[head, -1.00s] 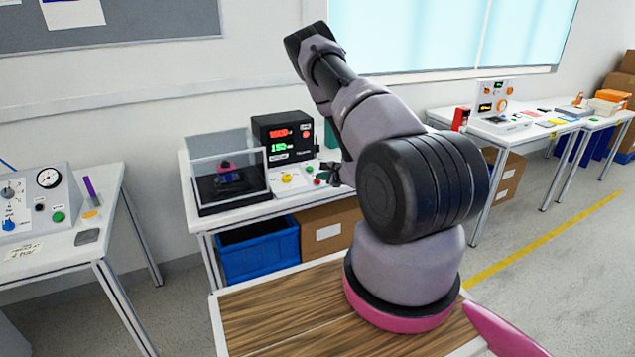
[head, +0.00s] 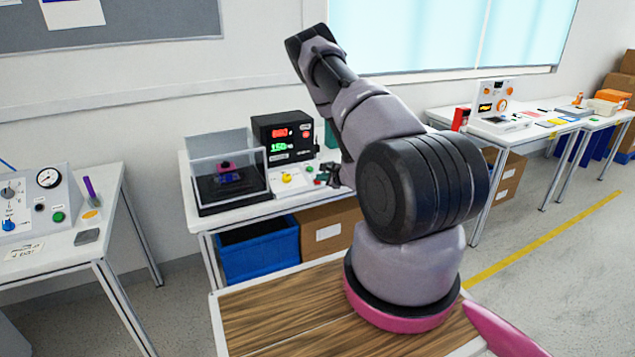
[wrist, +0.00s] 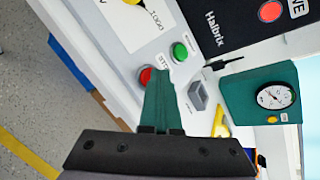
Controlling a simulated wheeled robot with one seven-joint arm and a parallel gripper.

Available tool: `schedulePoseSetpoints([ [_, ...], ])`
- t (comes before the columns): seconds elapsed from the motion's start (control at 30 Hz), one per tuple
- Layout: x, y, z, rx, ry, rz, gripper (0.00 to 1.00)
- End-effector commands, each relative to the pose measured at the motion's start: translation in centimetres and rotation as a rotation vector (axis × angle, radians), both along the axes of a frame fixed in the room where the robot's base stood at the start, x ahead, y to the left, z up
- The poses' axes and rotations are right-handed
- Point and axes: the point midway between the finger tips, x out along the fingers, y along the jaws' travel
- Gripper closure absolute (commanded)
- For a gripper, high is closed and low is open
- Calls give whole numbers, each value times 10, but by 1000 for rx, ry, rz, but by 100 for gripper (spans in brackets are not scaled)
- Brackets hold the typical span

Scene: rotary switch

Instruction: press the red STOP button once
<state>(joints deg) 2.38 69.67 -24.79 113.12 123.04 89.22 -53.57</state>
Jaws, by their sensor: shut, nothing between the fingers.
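The red STOP button (wrist: 146,76) shows in the wrist view just left of my fingertips, partly covered by them. My gripper (wrist: 158,78) has its teal fingers together with nothing between them, and the tips overlap the button's right edge. I cannot tell whether they touch it. The green button (wrist: 180,51) is up and right of the red one, with printed lettering between them. In the head view my gripper (head: 325,177) is low over the front right of the white table (head: 250,213), and the red button is hard to make out there.
A black display unit (head: 283,137) and a clear-walled enclosure (head: 228,183) stand on the table. A yellow button (head: 286,177) sits left of my gripper. In the wrist view, a teal gauge box (wrist: 240,95) and a grey square part (wrist: 198,95) are right of the fingers.

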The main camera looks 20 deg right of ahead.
Motion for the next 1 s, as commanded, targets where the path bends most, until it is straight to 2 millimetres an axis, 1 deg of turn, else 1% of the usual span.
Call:
schedulePoseSetpoints([
  [0.3,-4,0,14,0,0,0,100],
  [0.67,-5,0,17,0,-1,-1,100],
  [1.0,-15,0,49,0,-1,0,100],
])
